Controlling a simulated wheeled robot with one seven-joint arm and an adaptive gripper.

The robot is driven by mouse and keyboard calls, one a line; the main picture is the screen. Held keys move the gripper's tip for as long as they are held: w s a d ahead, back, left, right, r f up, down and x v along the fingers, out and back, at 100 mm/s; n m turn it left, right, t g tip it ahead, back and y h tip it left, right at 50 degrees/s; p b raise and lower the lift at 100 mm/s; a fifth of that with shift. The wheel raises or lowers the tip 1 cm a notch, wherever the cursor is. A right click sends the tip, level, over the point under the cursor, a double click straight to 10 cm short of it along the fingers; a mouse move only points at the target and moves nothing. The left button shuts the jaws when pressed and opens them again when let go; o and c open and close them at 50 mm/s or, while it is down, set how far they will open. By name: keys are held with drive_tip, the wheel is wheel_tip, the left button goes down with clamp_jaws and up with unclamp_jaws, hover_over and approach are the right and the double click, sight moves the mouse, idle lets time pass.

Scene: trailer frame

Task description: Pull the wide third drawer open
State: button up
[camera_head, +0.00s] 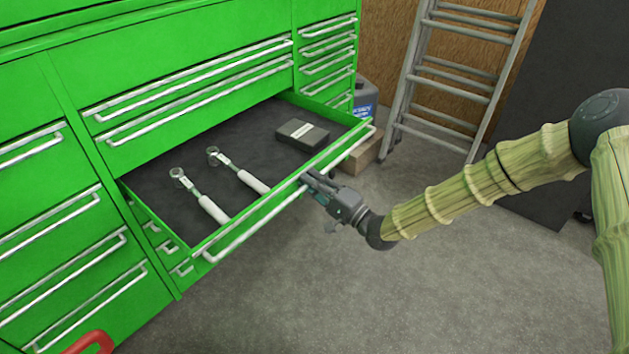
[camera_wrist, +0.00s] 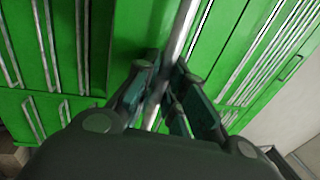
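The wide third drawer (camera_head: 240,135) of the green cabinet stands far out, below two shut wide drawers. Its dark-lined inside shows. The drawer's long silver handle (camera_head: 262,222) runs along its front. My gripper (camera_head: 309,178) is at the handle, right of its middle. In the wrist view the silver bar (camera_wrist: 184,22) passes between the two fingers of my gripper (camera_wrist: 168,68), which look closed on it. The exact contact is partly hidden by the fingers.
Two white-handled tools (camera_head: 212,209) (camera_head: 252,181) and a black case (camera_head: 302,133) lie in the drawer. A cardboard box (camera_head: 362,158), a blue-grey container (camera_head: 364,98) and a ladder (camera_head: 452,84) stand behind at right. The grey floor (camera_head: 400,290) in front is clear.

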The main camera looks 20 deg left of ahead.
drive_tip(key=shift+o, duration=0.2)
drive_tip(key=v, duration=1.2)
idle(0.4)
drive_tip(key=s+d+f+h, duration=0.4)
drive_tip(key=d+f, duration=0.1)
drive_tip(key=f, duration=0.3)
drive_tip(key=s+d+f+h, duration=0.3)
drive_tip(key=s+d+f, duration=0.15)
drive_tip(key=f, duration=0.35)
drive_tip(key=s+d+f+h, duration=0.4)
drive_tip(key=d+f, duration=0.2)
drive_tip(key=f, duration=0.2)
drive_tip(key=s+d+f+n+g+h, duration=0.2)
drive_tip(key=s+d+g+h, duration=0.15)
drive_tip(key=s+d, duration=0.75)
drive_tip(key=s+d+f+n+g+h, duration=0.1)
drive_tip(key=s+d+f+g+h, duration=0.3)
drive_tip(key=s+d, duration=0.7)
wheel_tip(320, 180, up, 15)
drive_tip(key=t+p, duration=0.1)
drive_tip(key=p, duration=1.3)
drive_tip(key=shift+f+h, duration=0.2)
drive_tip(key=shift+h, duration=0.25)
